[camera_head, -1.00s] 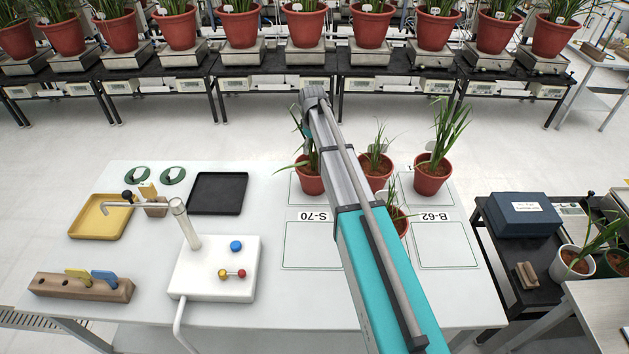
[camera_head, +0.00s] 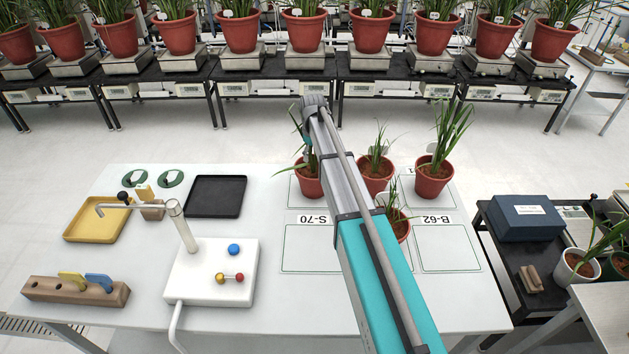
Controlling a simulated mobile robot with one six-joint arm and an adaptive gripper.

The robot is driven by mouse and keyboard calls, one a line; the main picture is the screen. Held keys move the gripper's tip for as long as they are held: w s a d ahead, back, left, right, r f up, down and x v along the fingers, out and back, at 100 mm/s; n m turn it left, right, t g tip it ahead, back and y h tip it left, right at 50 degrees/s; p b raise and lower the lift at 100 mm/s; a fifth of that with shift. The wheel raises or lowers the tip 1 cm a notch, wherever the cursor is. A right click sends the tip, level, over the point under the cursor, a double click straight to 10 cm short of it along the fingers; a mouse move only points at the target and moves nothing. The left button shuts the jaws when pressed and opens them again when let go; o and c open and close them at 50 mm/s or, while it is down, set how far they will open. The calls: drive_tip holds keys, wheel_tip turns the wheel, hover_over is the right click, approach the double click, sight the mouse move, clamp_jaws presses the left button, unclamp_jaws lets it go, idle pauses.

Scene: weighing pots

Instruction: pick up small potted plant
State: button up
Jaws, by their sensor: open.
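Several small potted plants in red-brown pots stand on the white table in the head view. One pot (camera_head: 307,183) is left of my arm, partly covered by it. Another (camera_head: 372,184) is just right of the arm, and a third (camera_head: 433,181) with taller leaves is farther right. A nearer pot (camera_head: 404,229) is partly hidden by my arm. I cannot tell which one is meant. My arm reaches from the bottom edge up across the table. My gripper does not show; the arm links hide it.
The white table (camera_head: 300,318) also holds a white device (camera_head: 205,290) with an upright post, a yellow tray (camera_head: 82,236), a black tray (camera_head: 216,196) and a wooden block (camera_head: 60,292). At right, a dark cart (camera_head: 512,262) carries a blue box (camera_head: 525,220). Large pots line the back.

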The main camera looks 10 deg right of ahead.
sight(314, 174)
drive_tip(key=shift+w+d+f+b, duration=0.1)
drive_tip(key=shift+f+b, duration=0.4)
drive_tip(key=shift+f, duration=0.1)
drive_tip(key=shift+w+d+f+b, duration=0.1)
drive_tip(key=shift+f+b, duration=0.35)
drive_tip(key=shift+f, duration=0.15)
drive_tip(key=shift+f+b, duration=1)
clamp_jaws()
